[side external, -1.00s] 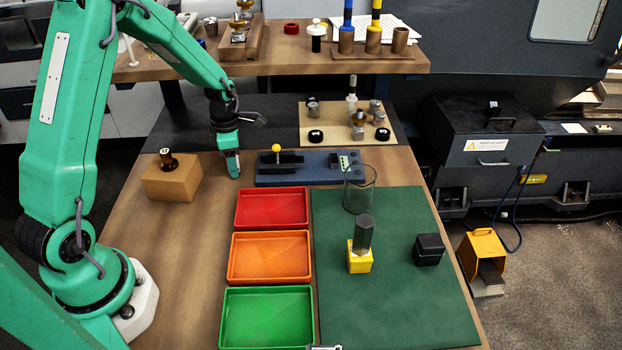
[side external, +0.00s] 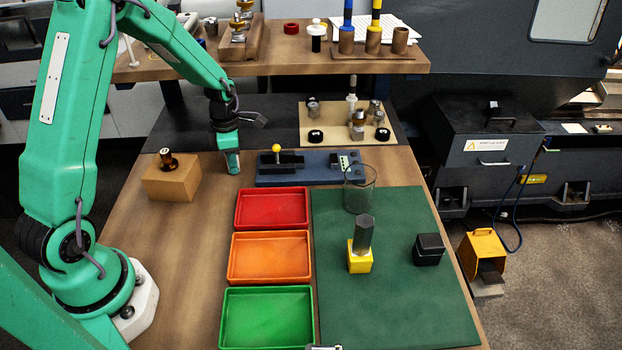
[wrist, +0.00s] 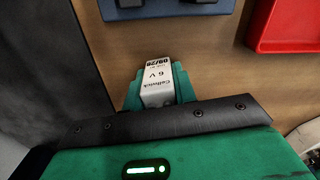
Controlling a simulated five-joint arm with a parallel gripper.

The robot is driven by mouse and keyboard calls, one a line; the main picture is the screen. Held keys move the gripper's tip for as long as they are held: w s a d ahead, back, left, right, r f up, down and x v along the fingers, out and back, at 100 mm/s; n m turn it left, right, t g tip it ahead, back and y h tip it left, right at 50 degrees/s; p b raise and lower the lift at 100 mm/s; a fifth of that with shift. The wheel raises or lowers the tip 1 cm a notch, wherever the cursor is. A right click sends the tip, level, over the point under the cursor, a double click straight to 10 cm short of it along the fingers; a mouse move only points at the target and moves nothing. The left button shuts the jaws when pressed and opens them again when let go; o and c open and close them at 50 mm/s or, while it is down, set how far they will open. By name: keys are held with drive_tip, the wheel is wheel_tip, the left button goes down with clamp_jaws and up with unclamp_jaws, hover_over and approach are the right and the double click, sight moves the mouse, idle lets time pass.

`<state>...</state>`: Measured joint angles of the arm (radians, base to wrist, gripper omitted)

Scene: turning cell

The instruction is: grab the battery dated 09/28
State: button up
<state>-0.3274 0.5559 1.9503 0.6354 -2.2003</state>
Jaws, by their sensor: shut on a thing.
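My gripper (side external: 233,163) is low over the wooden table, left of the blue fixture, with its fingers pointing down. In the wrist view, a small white and grey battery (wrist: 157,84) sits between the green fingers. Its label appears upside down and reads Cellwick, 6 V and 09/28. My gripper (wrist: 158,92) is shut on this battery. In the side view the battery is hidden by the fingers. I cannot tell whether its bottom touches the table.
The blue fixture (side external: 300,181) with a yellow knob is right of my gripper. Red (side external: 237,208), orange (side external: 231,262) and green (side external: 224,318) trays line the front. A wooden block (side external: 168,187) stands left. A glass (side external: 361,190) stands on the green mat (side external: 400,310).

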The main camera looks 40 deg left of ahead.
drive_tip(key=shift+r, duration=0.15)
drive_tip(key=shift+r, duration=0.45)
wheel_tip(320, 180, up, 3)
drive_tip(key=shift+d+r, duration=0.1)
drive_tip(key=d+r, duration=0.2)
drive_tip(key=d, duration=0.1)
drive_tip(key=s+d+r, duration=0.1)
drive_tip(key=d+r, duration=0.1)
drive_tip(key=d, duration=0.2)
drive_tip(key=s+d+r, duration=0.1)
drive_tip(key=d+r, duration=0.1)
drive_tip(key=d, duration=0.2)
drive_tip(key=shift+s+d+r, duration=0.1)
drive_tip(key=shift+s+r, duration=0.15)
drive_tip(key=shift+r, duration=0.05)
